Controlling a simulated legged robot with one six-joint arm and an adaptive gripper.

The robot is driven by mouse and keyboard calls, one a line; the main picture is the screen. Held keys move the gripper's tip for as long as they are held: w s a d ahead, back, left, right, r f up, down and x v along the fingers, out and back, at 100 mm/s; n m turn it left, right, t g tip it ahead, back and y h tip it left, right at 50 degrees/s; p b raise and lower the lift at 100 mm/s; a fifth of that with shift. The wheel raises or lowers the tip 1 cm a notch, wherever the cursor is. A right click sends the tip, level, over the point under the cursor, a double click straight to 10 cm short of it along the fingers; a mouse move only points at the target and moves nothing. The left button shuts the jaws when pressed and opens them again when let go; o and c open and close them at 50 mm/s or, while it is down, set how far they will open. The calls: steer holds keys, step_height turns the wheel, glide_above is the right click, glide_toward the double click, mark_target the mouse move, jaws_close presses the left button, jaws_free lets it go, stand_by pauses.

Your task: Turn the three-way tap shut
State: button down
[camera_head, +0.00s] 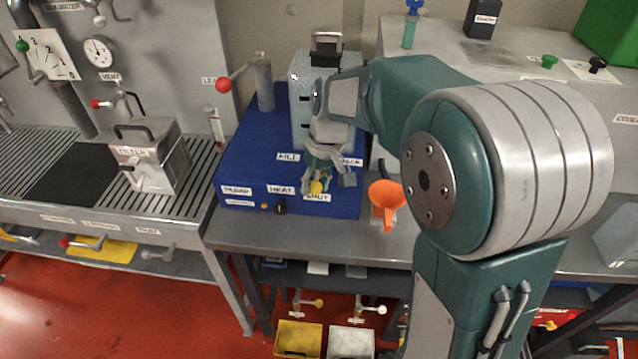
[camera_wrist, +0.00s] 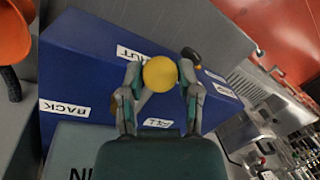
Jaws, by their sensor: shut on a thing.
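The three-way tap's round yellow knob (camera_head: 316,187) shows at the front of the blue box (camera_head: 240,158), just above the SHUT label (camera_head: 317,198). In the wrist view the yellow knob (camera_wrist: 160,74) sits between the two fingers of my gripper (camera_head: 327,181), which is shut on it. The FILL label (camera_head: 288,157) is at the left of the tap, and the BACK label is partly covered by my gripper. In the wrist view the BACK label (camera_wrist: 65,108) is at the left. The tap's body and lever are mostly hidden behind my gripper.
An orange funnel (camera_head: 386,200) stands close to the right of the blue box. A red-knobbed lever (camera_head: 223,85) rises at the box's back left. A small black knob (camera_head: 281,208) is on the box's front. A filter box (camera_head: 150,160) stands at the left on the grating.

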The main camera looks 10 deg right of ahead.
steer(key=shift+w, duration=0.15)
stand_by(0.3)
steer(key=shift+c, duration=1.5)
jaws_free()
steer(key=shift+d, duration=0.1)
steer(key=shift+r, duration=0.1)
step_height(320, 180, up, 12)
steer(key=d, duration=0.2)
steer(key=shift+w+f, duration=0.25)
steer(key=shift+w, duration=0.1)
steer(key=shift+s+d, duration=0.1)
steer(key=s+d+f+m+t+h, duration=0.1)
steer(key=s+t, duration=0.2)
steer(key=s, duration=0.7)
steer(key=s+d+f+m+t+h, duration=0.1)
steer(key=s+d+f+m+t, duration=0.1)
steer(key=s, duration=0.8)
steer(key=shift+s+d+f+t, duration=0.15)
steer(key=shift+s+d+t, duration=0.15)
steer(key=shift+t, duration=0.3)
